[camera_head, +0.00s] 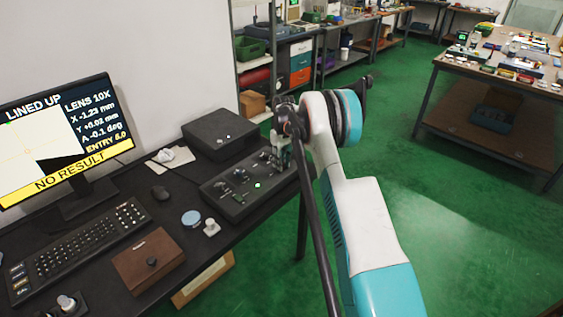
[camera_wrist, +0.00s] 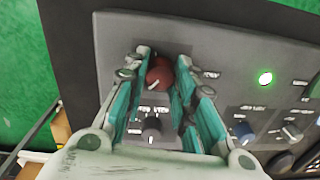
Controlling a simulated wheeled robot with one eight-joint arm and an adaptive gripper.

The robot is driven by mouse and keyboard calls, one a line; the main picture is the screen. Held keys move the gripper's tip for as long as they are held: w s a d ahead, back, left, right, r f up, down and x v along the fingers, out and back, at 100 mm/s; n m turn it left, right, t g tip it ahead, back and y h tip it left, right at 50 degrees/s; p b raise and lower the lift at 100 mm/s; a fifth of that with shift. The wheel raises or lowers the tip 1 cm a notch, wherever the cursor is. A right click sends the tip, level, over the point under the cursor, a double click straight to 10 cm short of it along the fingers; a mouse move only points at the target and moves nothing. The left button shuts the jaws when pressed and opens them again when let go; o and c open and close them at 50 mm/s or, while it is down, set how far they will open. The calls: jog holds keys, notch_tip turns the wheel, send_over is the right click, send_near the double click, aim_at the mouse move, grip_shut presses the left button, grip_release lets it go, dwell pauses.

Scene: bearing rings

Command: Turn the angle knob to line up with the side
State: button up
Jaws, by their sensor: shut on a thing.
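My gripper (camera_wrist: 160,72) is shut on a red-brown knob (camera_wrist: 158,79) with a pale pointer line, at the panel's edge in the wrist view. The teal fingers stand on both sides of the knob and hide parts of it. Its label is too blurred to read. The control panel (camera_head: 232,201) lies on the desk in the head view, with my gripper (camera_head: 279,150) over its far right end. The monitor (camera_head: 75,186) reads LINED UP, LENS 10X, A -0.1 deg, and NO RESULT on a yellow band. Its picture shows a dark shape on a pale field.
A dark knob (camera_wrist: 152,127) sits between the fingers, near the red-brown one. A black box (camera_head: 218,132) stands behind the panel. A brown box (camera_head: 147,260) and keyboard (camera_head: 78,247) lie on the desk.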

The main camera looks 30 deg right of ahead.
dwell(0.3)
jog(key=o, duration=1.1)
jog(key=r, duration=1.2)
jog(key=shift+d, duration=0.25)
